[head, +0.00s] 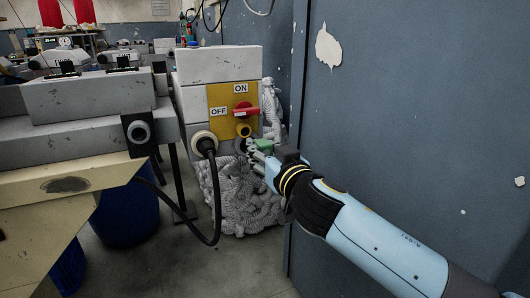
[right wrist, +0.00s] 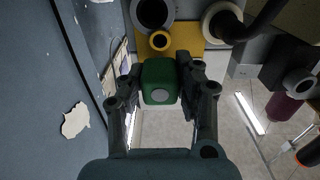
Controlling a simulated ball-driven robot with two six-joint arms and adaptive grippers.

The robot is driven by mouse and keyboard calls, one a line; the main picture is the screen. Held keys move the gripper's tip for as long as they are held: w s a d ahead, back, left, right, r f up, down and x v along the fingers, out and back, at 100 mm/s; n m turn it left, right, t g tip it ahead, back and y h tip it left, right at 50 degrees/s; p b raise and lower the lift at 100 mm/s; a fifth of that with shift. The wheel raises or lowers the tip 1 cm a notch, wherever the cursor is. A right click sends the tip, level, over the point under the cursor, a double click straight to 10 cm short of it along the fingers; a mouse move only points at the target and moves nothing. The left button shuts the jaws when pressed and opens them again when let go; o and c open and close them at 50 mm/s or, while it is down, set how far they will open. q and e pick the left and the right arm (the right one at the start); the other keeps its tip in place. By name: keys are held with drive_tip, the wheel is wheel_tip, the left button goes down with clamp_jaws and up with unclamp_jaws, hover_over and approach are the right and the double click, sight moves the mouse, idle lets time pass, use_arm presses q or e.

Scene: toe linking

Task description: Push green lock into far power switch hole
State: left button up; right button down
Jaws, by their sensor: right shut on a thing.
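The green lock (head: 263,144) is held in my right gripper (head: 261,154) in front of the power switch box's lower right part. In the right wrist view the green lock (right wrist: 158,80) sits between both fingers of my right gripper (right wrist: 163,85), a pale round spot on its face. The yellow switch plate (head: 218,98) carries a red knob (head: 243,109) and a yellow ring hole (head: 243,130). In the right wrist view the yellow ring hole (right wrist: 159,41) shows just above the lock, apart from it in the picture. My left gripper is not in view.
A grey round socket (right wrist: 153,10) and a cream socket (head: 204,141) with a black cable (head: 217,200) lie near the plate. A blue wall (head: 400,90) stands close on the right. A grey machine (head: 90,97) is on the left. Rope-like grey material (head: 240,195) hangs below the box.

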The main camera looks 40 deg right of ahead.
drive_tip(key=x, duration=0.3)
drive_tip(key=shift+w, duration=0.3)
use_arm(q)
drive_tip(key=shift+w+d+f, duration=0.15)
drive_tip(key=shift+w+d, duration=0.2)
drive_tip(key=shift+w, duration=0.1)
use_arm(e)
drive_tip(key=shift+w+d, duration=0.2)
drive_tip(key=shift+w, duration=0.5)
use_arm(q)
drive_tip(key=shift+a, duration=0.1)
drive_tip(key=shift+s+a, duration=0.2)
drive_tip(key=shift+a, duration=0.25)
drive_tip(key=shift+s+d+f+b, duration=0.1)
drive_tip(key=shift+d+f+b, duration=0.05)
drive_tip(key=shift+b, duration=0.2)
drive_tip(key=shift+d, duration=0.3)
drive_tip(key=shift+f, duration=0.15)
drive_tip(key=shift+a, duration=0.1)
use_arm(e)
drive_tip(key=shift+w, duration=0.15)
